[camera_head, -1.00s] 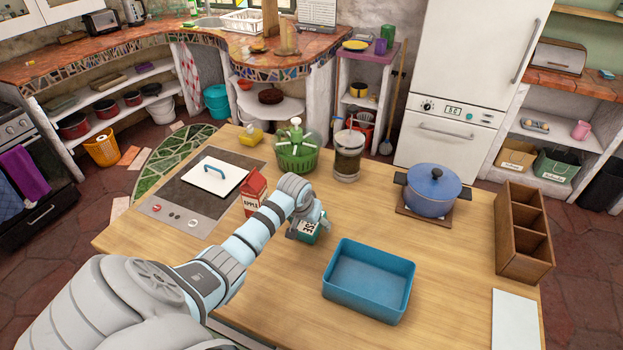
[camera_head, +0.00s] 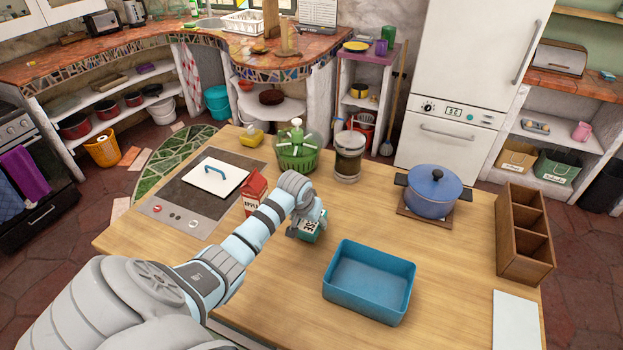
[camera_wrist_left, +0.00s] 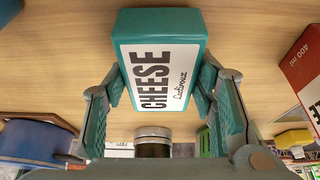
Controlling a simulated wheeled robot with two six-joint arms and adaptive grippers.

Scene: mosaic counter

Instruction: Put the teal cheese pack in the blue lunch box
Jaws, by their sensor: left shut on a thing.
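The teal cheese pack (camera_head: 312,229) stands on the wooden counter, left of the lunch box. My left gripper (camera_head: 306,222) is shut on it from above and hides part of it. In the left wrist view the cheese pack (camera_wrist_left: 160,65) shows its white label between the two fingers of the left gripper (camera_wrist_left: 160,100). The blue lunch box (camera_head: 367,283) is open and empty, to the right of the pack and nearer the front edge. My right gripper is not in view.
A red apple carton (camera_head: 254,191) stands close behind my left wrist. A blue pot (camera_head: 433,191), a lidded jar (camera_head: 348,157), a green salad spinner (camera_head: 297,152) and a wooden divided box (camera_head: 523,234) stand around. The counter between pack and lunch box is clear.

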